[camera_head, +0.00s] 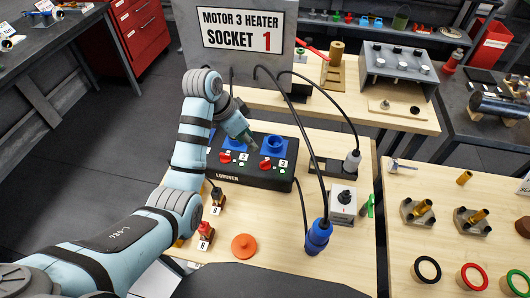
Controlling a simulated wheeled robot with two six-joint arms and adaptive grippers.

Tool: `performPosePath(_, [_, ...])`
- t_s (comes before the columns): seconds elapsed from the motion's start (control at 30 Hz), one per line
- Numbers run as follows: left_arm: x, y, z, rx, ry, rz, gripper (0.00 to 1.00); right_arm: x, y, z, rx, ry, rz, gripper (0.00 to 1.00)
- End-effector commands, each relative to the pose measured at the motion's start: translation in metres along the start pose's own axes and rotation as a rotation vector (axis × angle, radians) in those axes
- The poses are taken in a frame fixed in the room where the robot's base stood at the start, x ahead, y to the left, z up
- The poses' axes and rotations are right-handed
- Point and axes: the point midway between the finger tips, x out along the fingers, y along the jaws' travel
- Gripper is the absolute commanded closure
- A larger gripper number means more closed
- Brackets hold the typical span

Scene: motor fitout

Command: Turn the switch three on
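A black box (232,179) marked LOBUVER stands on the wooden table. Blue sockets (273,146) sit on its top. Red switches show beside the number labels: one by label 2 (225,157) and one by label 3 (265,164). Small green spots show beside them. Whether switch three is on or off is too small to tell. My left gripper (251,142) points down just above the box, between the two visible sockets. Its fingers are too small to read. My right gripper is out of view.
A blue plug (318,238) on a black cable stands right of the box, near a grey-white unit (343,203). Number-tagged pieces (205,232) and an orange disc (244,246) lie in front. A sign (242,30) reading MOTOR 3 HEATER SOCKET 1 stands behind. Cables arch over the box's right side.

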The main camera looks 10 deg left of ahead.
Motion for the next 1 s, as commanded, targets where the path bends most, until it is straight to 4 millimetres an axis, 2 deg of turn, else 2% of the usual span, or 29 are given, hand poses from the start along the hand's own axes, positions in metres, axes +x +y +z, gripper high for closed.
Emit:
performPosePath(0.3, [0.088,0.003,-0.003,0.006,-0.004,0.006,0.71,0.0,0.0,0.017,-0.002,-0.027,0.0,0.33])
performPosePath(0.43, [0.113,0.003,-0.003,0.005,-0.002,0.005,0.71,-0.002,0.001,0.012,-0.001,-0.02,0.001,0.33])
performPosePath(0.6, [0.127,0.002,-0.002,0.004,0.0,0.001,0.71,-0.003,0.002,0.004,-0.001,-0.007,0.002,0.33])
performPosePath(0.83, [0.129,0.002,-0.002,0.004,0.0,0.001,0.71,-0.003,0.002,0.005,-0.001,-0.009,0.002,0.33])
performPosePath(0.87, [0.129,0.002,-0.002,0.004,0.0,0.001,0.72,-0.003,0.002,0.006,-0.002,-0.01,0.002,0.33])
performPosePath(1.0, [0.129,0.002,-0.001,0.003,-0.001,0.001,0.95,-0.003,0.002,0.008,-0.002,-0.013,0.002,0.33])
